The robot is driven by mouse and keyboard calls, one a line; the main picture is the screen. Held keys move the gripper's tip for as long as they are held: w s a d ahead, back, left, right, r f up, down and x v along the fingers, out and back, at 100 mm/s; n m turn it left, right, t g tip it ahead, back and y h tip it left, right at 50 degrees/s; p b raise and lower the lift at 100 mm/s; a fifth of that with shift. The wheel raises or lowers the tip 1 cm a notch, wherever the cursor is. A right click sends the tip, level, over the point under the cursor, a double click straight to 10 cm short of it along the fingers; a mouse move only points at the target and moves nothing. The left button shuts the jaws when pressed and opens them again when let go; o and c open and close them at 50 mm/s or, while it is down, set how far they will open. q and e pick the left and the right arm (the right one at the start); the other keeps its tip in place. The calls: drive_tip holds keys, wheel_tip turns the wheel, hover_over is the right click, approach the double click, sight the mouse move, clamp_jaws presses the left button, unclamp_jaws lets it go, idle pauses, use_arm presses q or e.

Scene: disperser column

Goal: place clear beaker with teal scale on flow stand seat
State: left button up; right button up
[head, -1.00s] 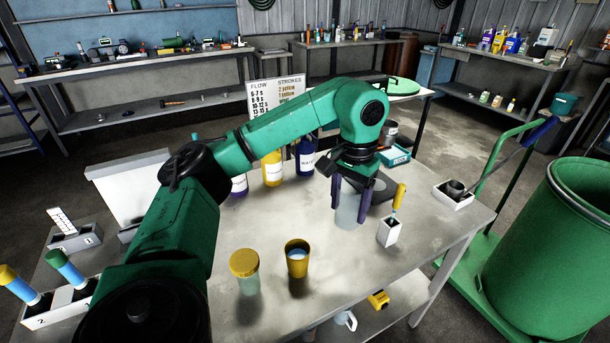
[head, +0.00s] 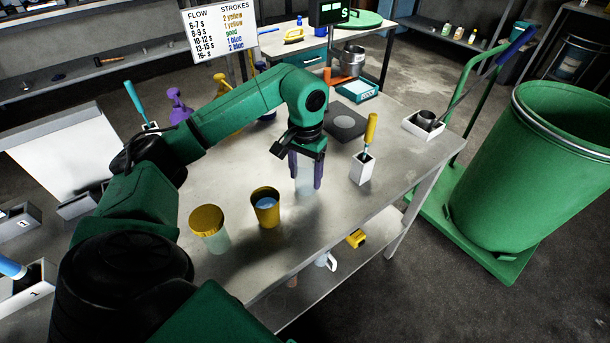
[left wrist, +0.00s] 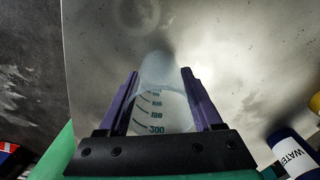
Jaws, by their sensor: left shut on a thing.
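The clear beaker (head: 304,178) shows faintly between the fingers of my left gripper (head: 305,172) in the head view. The left wrist view shows the beaker (left wrist: 160,105) between the purple fingers, its teal scale marks facing the camera. My left gripper (left wrist: 158,100) is shut on it. The beaker is over the middle of the grey table; I cannot tell how far above the top its base is. A dark square plate with a paler round disc (head: 346,122) lies behind and right of the gripper; I cannot tell whether it is the flow stand seat. My right gripper is not in view.
A teal-and-white box (head: 357,91) sits behind the plate.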

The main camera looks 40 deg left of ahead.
use_arm(q)
drive_tip(key=shift+w+a+f, duration=0.1)
drive_tip(key=shift+f, duration=0.4)
drive_tip(key=shift+f, duration=0.15)
drive_tip(key=o, duration=1.5)
drive_tip(key=shift+c, duration=0.2)
